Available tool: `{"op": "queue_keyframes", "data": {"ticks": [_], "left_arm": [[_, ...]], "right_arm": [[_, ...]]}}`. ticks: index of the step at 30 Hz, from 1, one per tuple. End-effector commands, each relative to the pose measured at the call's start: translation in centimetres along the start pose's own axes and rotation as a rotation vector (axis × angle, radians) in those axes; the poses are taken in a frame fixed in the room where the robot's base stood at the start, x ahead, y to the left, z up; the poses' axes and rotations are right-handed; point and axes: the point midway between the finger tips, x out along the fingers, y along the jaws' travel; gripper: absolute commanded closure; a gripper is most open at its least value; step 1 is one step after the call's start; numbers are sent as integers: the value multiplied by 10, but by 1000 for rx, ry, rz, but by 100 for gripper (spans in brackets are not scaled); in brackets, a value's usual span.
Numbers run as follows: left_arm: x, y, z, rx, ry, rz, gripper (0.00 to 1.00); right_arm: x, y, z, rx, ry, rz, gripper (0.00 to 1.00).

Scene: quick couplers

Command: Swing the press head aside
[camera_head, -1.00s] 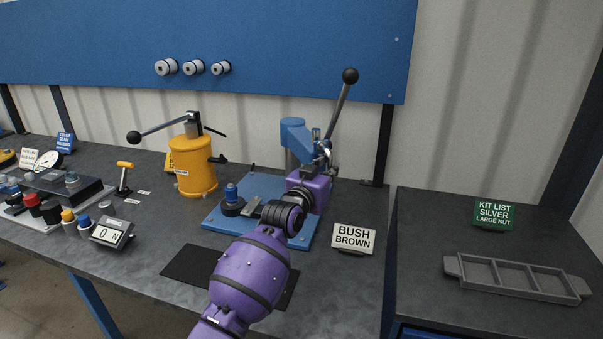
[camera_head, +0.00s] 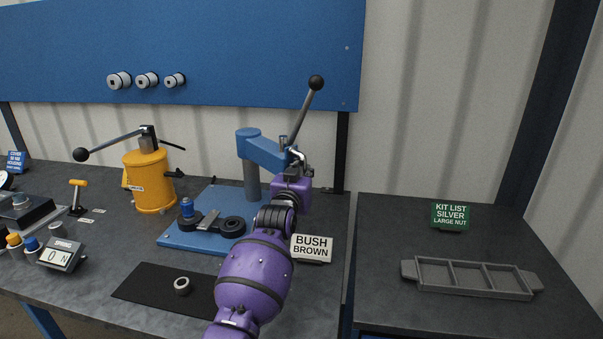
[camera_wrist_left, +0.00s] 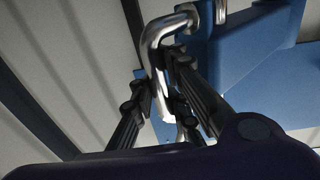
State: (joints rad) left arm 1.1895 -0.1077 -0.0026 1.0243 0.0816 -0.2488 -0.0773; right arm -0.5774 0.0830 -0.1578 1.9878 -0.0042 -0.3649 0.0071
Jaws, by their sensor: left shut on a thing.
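The blue press head (camera_head: 270,152) reaches out to the right from its upright post (camera_head: 251,180), clear of the fixtures on the blue base plate (camera_head: 195,238). A long lever (camera_head: 302,118) with a black ball knob rises from the head. My left gripper (camera_head: 298,166) is shut on the bent chrome handle (camera_wrist_left: 158,60) at the head's outer end. In the left wrist view the dark fingers (camera_wrist_left: 165,105) stand on both sides of the handle. My purple wrist hides part of the base plate's right side. My right gripper is not in view.
A "BUSH BROWN" sign (camera_head: 311,248) stands right beside my left forearm. A black mat (camera_head: 145,288) with a metal ring (camera_head: 182,286) lies in front. A yellow press (camera_head: 150,180) stands to the left. A grey tray (camera_head: 475,278) is on the right table.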

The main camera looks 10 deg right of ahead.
Motion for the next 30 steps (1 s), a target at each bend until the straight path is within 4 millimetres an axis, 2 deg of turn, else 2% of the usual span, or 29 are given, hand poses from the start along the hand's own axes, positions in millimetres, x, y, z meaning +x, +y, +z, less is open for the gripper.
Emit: {"op": "queue_keyframes", "data": {"ticks": [1,9,10,15,25,30], "left_arm": [[0,9,4,-8,-8,11,100],[0,10,5,-8,-9,12,100],[0,10,5,-8,-9,12,89],[0,8,5,-7,-9,10,67],[-1,4,2,-4,-3,4,67],[-14,4,3,-4,-3,4,67]], "right_arm": [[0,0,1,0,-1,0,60],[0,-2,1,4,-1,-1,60],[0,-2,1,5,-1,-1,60],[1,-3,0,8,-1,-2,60],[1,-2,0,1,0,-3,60],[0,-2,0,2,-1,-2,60]]}}
